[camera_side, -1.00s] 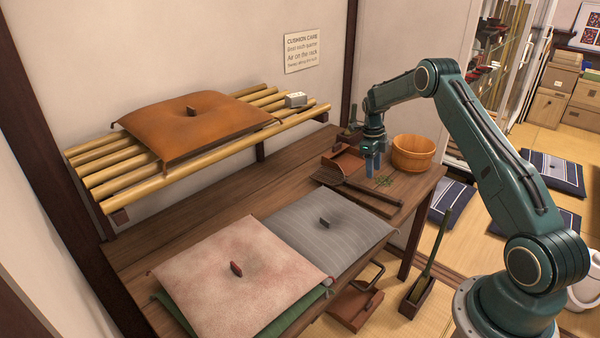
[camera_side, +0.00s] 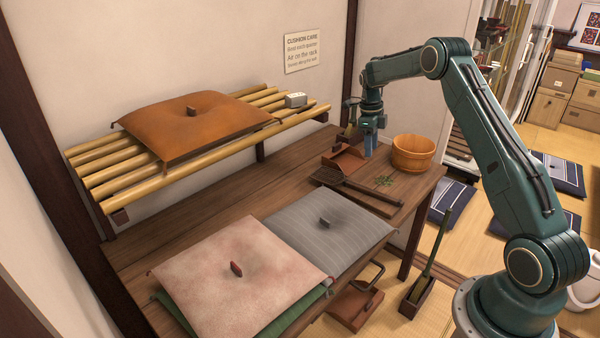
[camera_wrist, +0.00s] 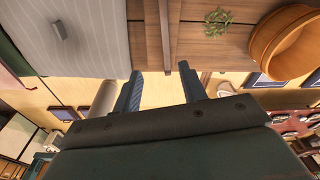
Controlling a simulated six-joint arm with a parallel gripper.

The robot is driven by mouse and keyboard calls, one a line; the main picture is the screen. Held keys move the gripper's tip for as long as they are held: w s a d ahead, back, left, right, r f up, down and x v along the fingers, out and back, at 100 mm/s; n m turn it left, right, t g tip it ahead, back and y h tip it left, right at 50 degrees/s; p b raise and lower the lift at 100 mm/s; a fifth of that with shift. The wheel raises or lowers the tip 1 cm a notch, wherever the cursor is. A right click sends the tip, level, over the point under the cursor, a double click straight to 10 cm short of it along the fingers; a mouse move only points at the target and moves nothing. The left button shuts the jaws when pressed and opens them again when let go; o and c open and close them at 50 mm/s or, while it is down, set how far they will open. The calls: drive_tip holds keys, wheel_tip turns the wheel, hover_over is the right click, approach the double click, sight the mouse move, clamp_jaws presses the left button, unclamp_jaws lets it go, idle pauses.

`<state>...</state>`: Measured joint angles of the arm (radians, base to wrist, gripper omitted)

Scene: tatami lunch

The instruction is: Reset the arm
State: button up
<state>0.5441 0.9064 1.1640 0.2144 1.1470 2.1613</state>
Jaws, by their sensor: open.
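My gripper (camera_side: 369,144) is open and empty in the side view, raised above the back right part of the wooden table (camera_side: 180,235), near the brown dustpan-like tray and the wooden tub. Its two blue fingers (camera_wrist: 160,90) stand apart in the wrist view with nothing between them.
A wooden tub (camera_side: 413,153), a brown tray (camera_side: 343,160), a dark long-handled tool (camera_side: 360,186) and green scraps (camera_side: 384,181) are close by on the table. Grey (camera_side: 335,232) and pink (camera_side: 240,275) cushions lie in front. An orange cushion (camera_side: 190,125) rests on the bamboo rack (camera_side: 110,190).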

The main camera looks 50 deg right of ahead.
drive_tip(key=s+a+r+n+t, duration=0.2)
drive_tip(key=s+a+r+n, duration=0.2)
drive_tip(key=a+r+n, duration=0.5)
drive_tip(key=s+a+r+n+t, duration=0.1)
drive_tip(key=s+a+r+n, duration=0.5)
drive_tip(key=a+r, duration=0.5)
drive_tip(key=s+a+n+t, duration=0.2)
drive_tip(key=s+a+n, duration=0.4)
drive_tip(key=s+n, duration=0.3)
drive_tip(key=s+a+n+t, duration=0.2)
drive_tip(key=s+a+n, duration=0.4)
drive_tip(key=s+n, duration=0.3)
drive_tip(key=shift+s+a+r, duration=0.2)
drive_tip(key=shift+s+a, duration=0.05)
drive_tip(key=shift+s, duration=0.75)
